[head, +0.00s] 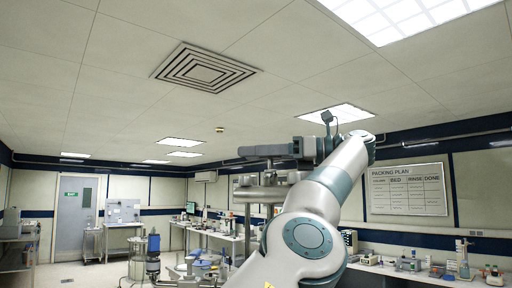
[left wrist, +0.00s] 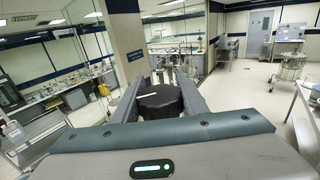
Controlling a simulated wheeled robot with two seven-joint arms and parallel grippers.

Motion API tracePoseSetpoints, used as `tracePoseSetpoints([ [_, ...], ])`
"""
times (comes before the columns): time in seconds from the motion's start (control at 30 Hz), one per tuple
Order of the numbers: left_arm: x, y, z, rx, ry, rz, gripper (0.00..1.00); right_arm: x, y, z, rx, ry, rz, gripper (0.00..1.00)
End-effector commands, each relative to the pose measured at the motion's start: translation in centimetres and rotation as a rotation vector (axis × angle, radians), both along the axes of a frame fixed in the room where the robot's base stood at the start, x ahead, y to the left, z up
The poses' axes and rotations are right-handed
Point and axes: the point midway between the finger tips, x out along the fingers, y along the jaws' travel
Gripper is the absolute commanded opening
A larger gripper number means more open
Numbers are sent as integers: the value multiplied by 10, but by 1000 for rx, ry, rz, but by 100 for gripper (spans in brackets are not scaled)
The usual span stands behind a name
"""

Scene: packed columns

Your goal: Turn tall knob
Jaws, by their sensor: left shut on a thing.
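My left gripper (head: 262,151) is raised high in the middle of the head view, its fingers reaching to the left. In the left wrist view the left gripper (left wrist: 160,84) has its two fingers on either side of a black, many-sided knob (left wrist: 160,101), shut on it. The knob's top faces the wrist camera; what lies below it is hidden. In the head view I cannot make out the knob clearly; metal rods and a column (head: 262,192) stand just under the gripper. My right gripper is in neither view.
A bench (head: 416,272) with bottles and instruments runs along the right wall under a whiteboard (head: 408,189). Other benches with equipment stand at the back. A grey door (head: 76,221) is at the far left, with open floor before it.

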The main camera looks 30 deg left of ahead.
Motion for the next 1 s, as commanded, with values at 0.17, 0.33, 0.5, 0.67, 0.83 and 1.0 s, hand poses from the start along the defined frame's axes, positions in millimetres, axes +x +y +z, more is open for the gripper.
tracePoseSetpoints([
  [0.17,0,0,-2,-2,0,5,17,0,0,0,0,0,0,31],
  [0.33,0,0,-3,-3,0,5,17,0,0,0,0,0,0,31],
  [0.5,0,0,-2,-2,0,4,58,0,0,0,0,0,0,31],
  [0.67,0,0,-1,-1,0,4,58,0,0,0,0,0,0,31],
  [0.83,0,0,-1,-1,-1,3,58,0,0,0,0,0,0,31],
  [1.0,0,2,-1,-1,-1,2,58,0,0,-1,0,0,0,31],
])
